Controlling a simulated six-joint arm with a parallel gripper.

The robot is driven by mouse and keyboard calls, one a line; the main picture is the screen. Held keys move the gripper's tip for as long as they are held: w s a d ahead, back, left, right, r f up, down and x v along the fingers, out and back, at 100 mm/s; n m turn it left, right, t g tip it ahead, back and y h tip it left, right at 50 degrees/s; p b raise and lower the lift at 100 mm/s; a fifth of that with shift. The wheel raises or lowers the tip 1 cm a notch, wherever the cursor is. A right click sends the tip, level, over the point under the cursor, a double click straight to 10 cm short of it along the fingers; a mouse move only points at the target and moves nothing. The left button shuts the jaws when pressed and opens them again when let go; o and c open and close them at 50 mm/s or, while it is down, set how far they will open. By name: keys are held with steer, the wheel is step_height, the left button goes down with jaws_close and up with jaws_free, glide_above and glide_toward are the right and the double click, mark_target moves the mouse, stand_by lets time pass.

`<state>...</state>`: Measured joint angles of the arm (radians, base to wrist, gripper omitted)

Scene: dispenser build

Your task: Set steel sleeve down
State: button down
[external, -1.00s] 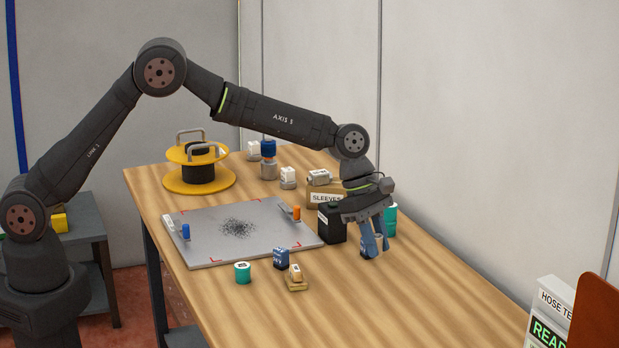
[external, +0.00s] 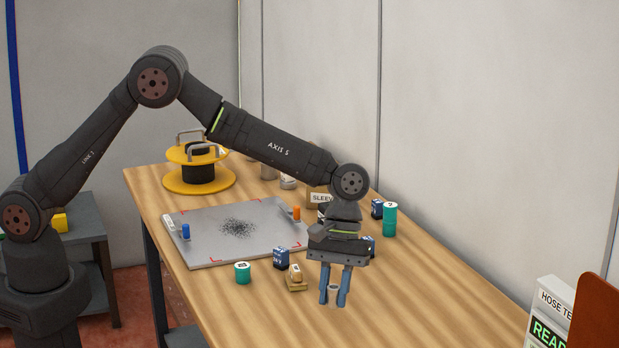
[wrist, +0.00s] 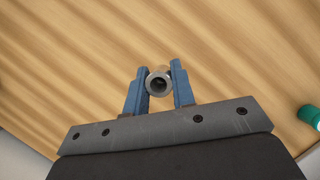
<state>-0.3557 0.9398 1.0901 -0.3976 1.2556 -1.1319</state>
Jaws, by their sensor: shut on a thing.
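The steel sleeve (external: 334,289) is a small grey ring-like tube. It sits between the two blue fingers of my gripper (external: 334,298), which is shut on it and points down over the front part of the wooden table. In the wrist view the steel sleeve (wrist: 159,84) shows its round open end, with a finger on each side. A brownish patch shows just behind its rim. I cannot tell whether the sleeve's lower end touches the table.
A small tan block on a wooden base (external: 296,280), a blue block (external: 281,258) and a teal cylinder (external: 243,272) stand left of my gripper. A grey plate (external: 205,250) lies further left. A tall teal cylinder (external: 390,219) stands behind right. The table (external: 420,300) is clear to the right.

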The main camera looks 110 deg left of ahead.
steer(key=s+d+m+g, duration=0.1)
steer(key=d+m, duration=0.2)
steer(key=s+d+f+m+g, duration=0.1)
steer(key=d+m, duration=0.1)
steer(key=m, duration=0.1)
steer(key=s+d+f+m+g+y, duration=0.1)
steer(key=s+d+m, duration=0.1)
steer(key=d+m, duration=0.1)
steer(key=shift+d+g, duration=0.3)
steer(key=shift+d, duration=0.05)
steer(key=s+d+m+y, duration=0.1)
steer(key=d+m, duration=0.1)
steer(key=m, duration=0.1)
steer(key=s+d+f+m+y, duration=0.1)
steer(key=s+d+m, duration=0.1)
steer(key=m, duration=0.1)
steer(key=s+d+m+g+y, duration=0.1)
steer(key=s+d+m, duration=0.1)
steer(key=m, duration=0.1)
steer(key=shift+s+d+f+m+y, duration=0.1)
steer(key=shift+d+f+m+y, duration=0.05)
steer(key=shift+d+m+y, duration=0.2)
